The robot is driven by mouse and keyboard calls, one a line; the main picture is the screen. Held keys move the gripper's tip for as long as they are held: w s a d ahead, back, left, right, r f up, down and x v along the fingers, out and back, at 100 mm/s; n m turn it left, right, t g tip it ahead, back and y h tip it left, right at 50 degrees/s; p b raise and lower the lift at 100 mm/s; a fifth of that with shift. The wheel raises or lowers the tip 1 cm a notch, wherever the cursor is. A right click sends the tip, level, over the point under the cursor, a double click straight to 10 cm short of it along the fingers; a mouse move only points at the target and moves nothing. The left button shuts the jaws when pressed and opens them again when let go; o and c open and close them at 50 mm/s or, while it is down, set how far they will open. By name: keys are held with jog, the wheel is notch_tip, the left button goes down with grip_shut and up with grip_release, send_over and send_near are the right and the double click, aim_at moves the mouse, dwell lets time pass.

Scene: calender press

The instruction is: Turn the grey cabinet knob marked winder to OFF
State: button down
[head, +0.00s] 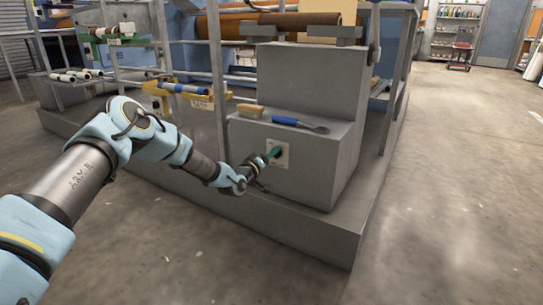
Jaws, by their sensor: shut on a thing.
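The grey cabinet (315,160) stands on the press plinth in the middle of the head view. A pale square plate (284,161) is on its front face. The winder knob is at this plate, mostly hidden by my gripper, and its marking and pointer cannot be read. My gripper (273,153) reaches the plate from the left, with a greenish tip at the plate. It is shut on the knob.
A brush (250,111) and a blue-handled tool (299,124) lie on the cabinet's lower top. A grey post (217,70) stands left of the cabinet. A yellow tray (207,104) with rolls sits behind my arm. The floor on the right is clear.

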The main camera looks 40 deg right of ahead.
jog(key=shift+c, duration=1.5)
grip_release()
jog(key=p+v, duration=0.3)
jog(key=v, duration=0.8)
jog(key=shift+d, duration=0.1)
